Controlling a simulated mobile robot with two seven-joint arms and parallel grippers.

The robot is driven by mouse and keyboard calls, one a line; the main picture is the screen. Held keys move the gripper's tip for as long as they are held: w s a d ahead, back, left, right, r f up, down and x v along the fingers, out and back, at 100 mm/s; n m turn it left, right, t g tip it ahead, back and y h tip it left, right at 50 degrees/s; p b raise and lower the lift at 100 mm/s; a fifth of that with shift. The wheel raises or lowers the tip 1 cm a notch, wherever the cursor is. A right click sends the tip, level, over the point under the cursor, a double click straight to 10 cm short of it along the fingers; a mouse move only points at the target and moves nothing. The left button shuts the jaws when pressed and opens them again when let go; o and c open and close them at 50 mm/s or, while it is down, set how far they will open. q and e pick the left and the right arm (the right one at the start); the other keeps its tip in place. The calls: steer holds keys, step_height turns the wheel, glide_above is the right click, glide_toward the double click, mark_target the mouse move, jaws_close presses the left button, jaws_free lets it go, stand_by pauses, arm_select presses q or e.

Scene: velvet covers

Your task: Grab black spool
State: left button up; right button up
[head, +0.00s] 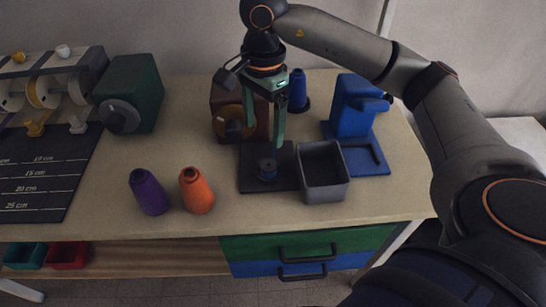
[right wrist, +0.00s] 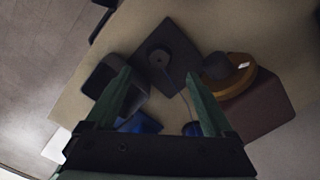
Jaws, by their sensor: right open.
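A small black spool (head: 267,166) with some blue near its foot stands upright on a flat black plate (head: 250,181) on the table. My right gripper (head: 264,142) hangs above the spool with its green fingers pointing down, open and empty. In the right wrist view the spool (right wrist: 159,58) shows as a dark round shape on the plate, just beyond the gap between the fingertips (right wrist: 158,74). The fingers appear apart from the spool. My left gripper is not in view.
A dark grey open bin (head: 323,194) stands right of the plate, close to it.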

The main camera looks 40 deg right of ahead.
mark_target(269, 165)
steer(key=shift+h, duration=0.3)
steer(key=f, duration=0.8)
steer(key=d+f, duration=0.1)
steer(key=f, duration=0.3)
steer(key=shift+c, duration=0.3)
jaws_close()
